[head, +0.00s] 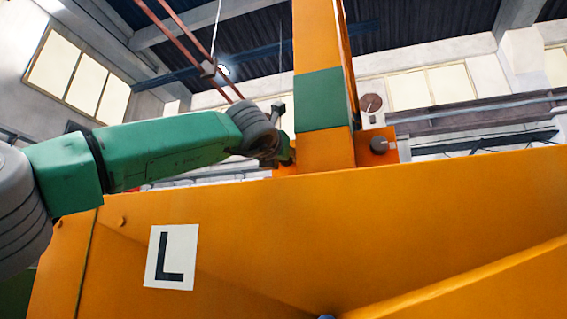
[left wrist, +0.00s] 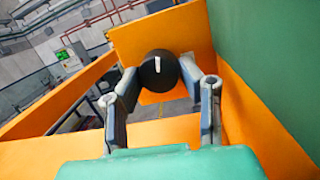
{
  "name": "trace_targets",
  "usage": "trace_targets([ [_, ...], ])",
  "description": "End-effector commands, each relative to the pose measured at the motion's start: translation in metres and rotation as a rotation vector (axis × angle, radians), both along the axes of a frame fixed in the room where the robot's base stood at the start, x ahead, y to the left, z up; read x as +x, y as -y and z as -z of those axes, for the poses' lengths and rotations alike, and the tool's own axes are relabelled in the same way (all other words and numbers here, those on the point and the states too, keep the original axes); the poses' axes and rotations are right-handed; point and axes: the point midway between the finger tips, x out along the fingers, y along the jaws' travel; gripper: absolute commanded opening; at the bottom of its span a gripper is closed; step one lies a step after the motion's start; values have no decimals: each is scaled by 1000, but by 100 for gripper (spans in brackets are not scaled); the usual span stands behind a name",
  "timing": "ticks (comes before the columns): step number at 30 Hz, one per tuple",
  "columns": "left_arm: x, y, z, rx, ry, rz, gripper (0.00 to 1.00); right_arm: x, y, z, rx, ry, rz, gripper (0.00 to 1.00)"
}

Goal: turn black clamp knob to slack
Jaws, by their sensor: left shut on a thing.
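The black clamp knob (left wrist: 152,78) is round, with a white line on its face that stands nearly upright in the left wrist view. It sits in front of an orange plate. My left gripper (left wrist: 161,82) is shut on this knob, one grey finger on each side of it. In the head view my left gripper (head: 284,152) is at the left side of the orange post, small and partly hidden, and I cannot make out the held knob there. A second dark knob (head: 378,144) is on an orange plate right of the post. My right gripper is in neither view.
The orange post (head: 325,152) with a green band (head: 323,99) rises behind a wide orange beam (head: 400,225). The beam carries a white "L" label (head: 171,257). In the left wrist view a green surface (left wrist: 275,60) stands close on the right.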

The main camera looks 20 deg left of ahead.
Motion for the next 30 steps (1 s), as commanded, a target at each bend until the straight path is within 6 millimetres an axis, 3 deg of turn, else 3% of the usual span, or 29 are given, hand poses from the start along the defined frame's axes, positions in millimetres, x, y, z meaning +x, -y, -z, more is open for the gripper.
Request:
trace_targets([
  [13, 2, 2, 4, -255, -16, 0, 5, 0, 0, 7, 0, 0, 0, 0],
  [30, 2, 2, 3, -305, -17, 0, 5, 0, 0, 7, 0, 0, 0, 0],
])
